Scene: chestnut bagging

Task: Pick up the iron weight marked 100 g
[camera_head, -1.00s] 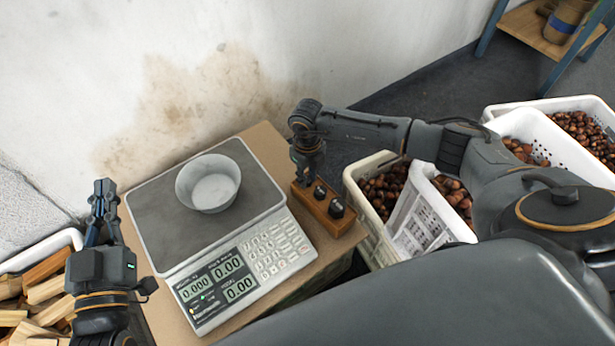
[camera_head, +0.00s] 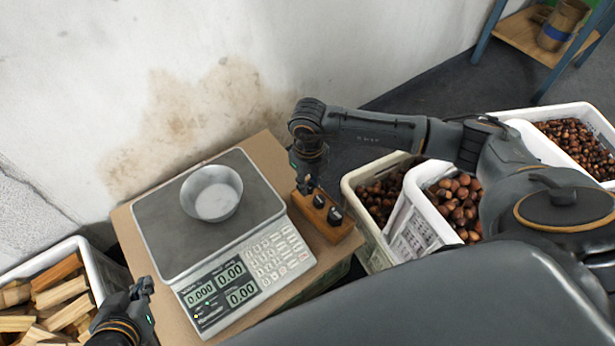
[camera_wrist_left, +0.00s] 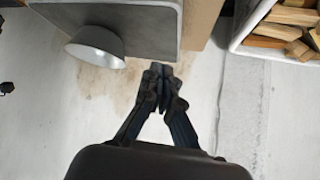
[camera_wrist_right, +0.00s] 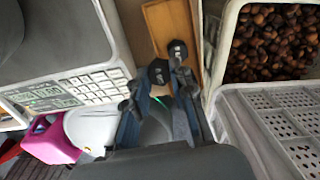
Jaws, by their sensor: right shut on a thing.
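A wooden block (camera_head: 328,221) on the table right of the scale carries dark iron weights. Two knobs show in the head view: a middle weight (camera_head: 319,200) and a larger near weight (camera_head: 335,215). Dark weights (camera_wrist_right: 158,70) also show in the right wrist view. My right gripper (camera_head: 304,188) points down at the block's far end, shut on an iron weight mostly hidden by its fingers. I cannot read its mark or tell whether it is lifted. My left gripper (camera_head: 142,289) is shut and empty near the table's left edge; its fingertips (camera_wrist_left: 160,75) meet.
The scale (camera_head: 257,262) stands left of the block, with a metal bowl (camera_head: 212,193) on its pan. Crates of chestnuts (camera_head: 412,222) stand close on the right. A white crate of firewood (camera_head: 98,270) is at the left. A wall rises behind the table.

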